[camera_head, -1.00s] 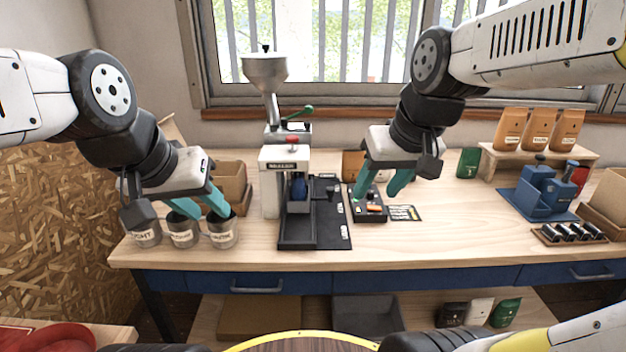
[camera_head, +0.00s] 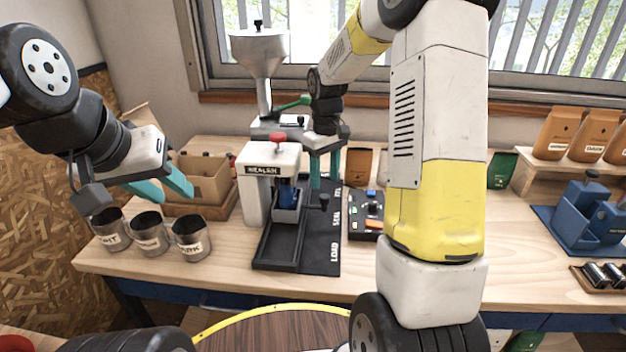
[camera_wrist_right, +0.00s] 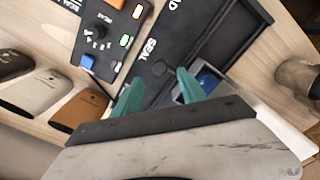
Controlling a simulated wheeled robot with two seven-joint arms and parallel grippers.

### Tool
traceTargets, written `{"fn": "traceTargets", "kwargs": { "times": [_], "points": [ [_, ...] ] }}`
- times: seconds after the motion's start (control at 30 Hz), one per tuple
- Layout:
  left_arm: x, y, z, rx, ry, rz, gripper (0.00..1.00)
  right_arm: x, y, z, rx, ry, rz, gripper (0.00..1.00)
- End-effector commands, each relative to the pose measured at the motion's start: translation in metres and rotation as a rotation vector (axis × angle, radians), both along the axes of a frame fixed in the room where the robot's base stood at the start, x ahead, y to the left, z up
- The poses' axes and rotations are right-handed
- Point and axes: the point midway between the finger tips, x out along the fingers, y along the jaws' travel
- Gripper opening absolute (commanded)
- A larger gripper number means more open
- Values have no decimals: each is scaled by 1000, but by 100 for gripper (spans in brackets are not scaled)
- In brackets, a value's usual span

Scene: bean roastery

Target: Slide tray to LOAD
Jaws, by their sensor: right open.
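The tray (camera_head: 286,214) is a small grey-blue carrier with a dark blue pouch (camera_head: 288,193) in it, under the sealing machine (camera_head: 270,165). It stands about level with the SEAL mark on the black track plate (camera_head: 318,252); LOAD is at the front end. My left gripper (camera_head: 168,188) is open above the cups.
Labelled metal cups (camera_head: 190,238) stand at the left front, by a cardboard box (camera_head: 203,180). A control box (camera_head: 366,212) with buttons is right of the track, partly behind my right arm. The track's front stretch is clear.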

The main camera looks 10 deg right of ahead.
Motion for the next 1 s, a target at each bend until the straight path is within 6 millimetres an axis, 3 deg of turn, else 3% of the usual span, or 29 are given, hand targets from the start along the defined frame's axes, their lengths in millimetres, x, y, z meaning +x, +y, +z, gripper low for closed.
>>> {"fn": "traceTargets", "kwargs": {
  "times": [0.3,0.7,0.93,1.0],
  "points": [
    [0,0,0,0,0,0,36,-1,0,-49,-1,3,-1,48],
    [0,0,0,0,0,0,36,-1,0,-58,0,0,-2,48],
    [0,0,0,0,0,0,36,-1,0,-58,0,0,-1,5],
    [0,0,0,0,0,0,36,-1,0,-58,0,0,-1,0]
  ]
}}
